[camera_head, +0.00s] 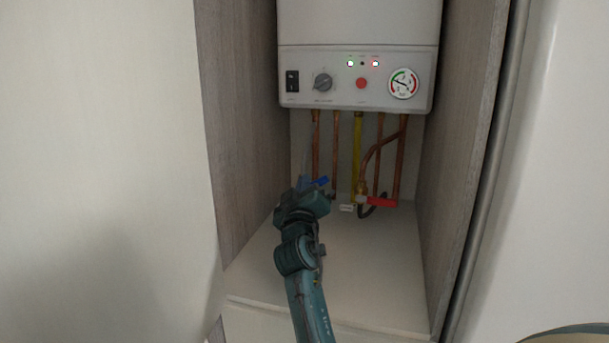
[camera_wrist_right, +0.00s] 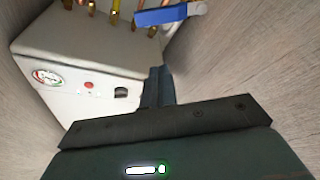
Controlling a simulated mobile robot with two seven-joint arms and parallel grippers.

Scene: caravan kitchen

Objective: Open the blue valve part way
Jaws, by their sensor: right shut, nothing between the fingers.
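The fingers of my right gripper (camera_wrist_right: 158,72) are shut and empty there, below the lever in the picture with a gap between. My left gripper is in neither view.
The white boiler (camera_head: 355,75) hangs above, with a knob and gauge. A red valve lever (camera_head: 382,202) and a yellow pipe (camera_head: 357,150) are to the right. Wood-grain walls (camera_head: 240,120) close in both sides. The shelf (camera_head: 375,265) is bare in front.

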